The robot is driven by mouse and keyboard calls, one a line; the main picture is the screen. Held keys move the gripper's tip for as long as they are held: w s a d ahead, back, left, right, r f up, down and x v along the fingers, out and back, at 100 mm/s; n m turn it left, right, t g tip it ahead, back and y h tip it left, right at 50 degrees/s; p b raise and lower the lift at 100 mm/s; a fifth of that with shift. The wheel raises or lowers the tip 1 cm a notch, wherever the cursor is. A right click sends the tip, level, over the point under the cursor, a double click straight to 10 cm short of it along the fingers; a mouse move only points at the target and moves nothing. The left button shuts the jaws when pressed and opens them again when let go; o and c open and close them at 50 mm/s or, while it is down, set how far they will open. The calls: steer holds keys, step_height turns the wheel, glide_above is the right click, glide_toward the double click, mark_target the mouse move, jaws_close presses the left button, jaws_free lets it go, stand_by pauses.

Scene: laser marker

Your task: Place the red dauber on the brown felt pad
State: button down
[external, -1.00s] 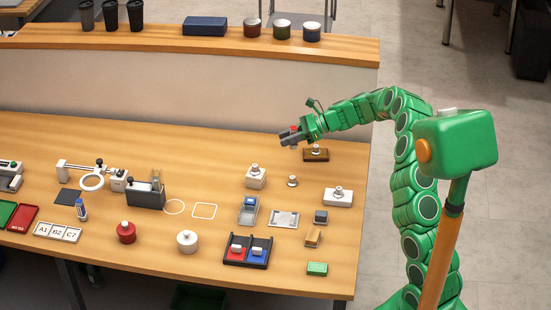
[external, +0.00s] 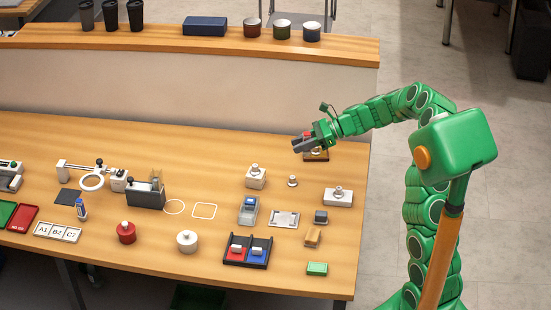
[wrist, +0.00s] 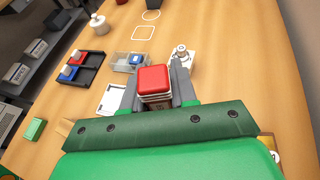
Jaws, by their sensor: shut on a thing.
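My gripper (external: 302,144) is shut on the red dauber, a small block with a bright red top (wrist: 153,79) and paler layers below, seen between the two grey fingers in the wrist view. It is held over the back right of the table. A dark brown block (external: 317,158) with a pale knob sits just below and right of my gripper in the external view, partly hidden by it. I cannot tell for certain whether this is the brown felt pad.
White knobbed blocks (external: 255,180) (external: 338,198) stand nearer the front. A black tray (external: 233,262) holds red and blue pads. Table left of my gripper is clear.

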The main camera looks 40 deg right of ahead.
steer(key=s+a+r+n+g, duration=0.15)
steer(key=s+a, duration=0.25)
steer(key=s, duration=0.8)
steer(key=s+a+n+g+y, duration=0.1)
steer(key=s+a+n+g, duration=0.2)
steer(key=s, duration=0.9)
steer(key=s+a+r+n+g, duration=0.15)
steer(key=s+a, duration=0.25)
steer(key=s, duration=0.8)
glide_above(308, 236)
steer(key=shift+m, duration=0.3)
steer(key=f, duration=0.9)
steer(key=shift+s+f, duration=0.2)
steer(key=shift+s, duration=0.15)
steer(key=shift+w+a+f, duration=0.1)
steer(key=shift+w+f, duration=0.15)
steer(key=shift+f, duration=1.65)
steer(key=shift+f, duration=0.1)
steer(key=c, duration=0.9)
jaws_free()
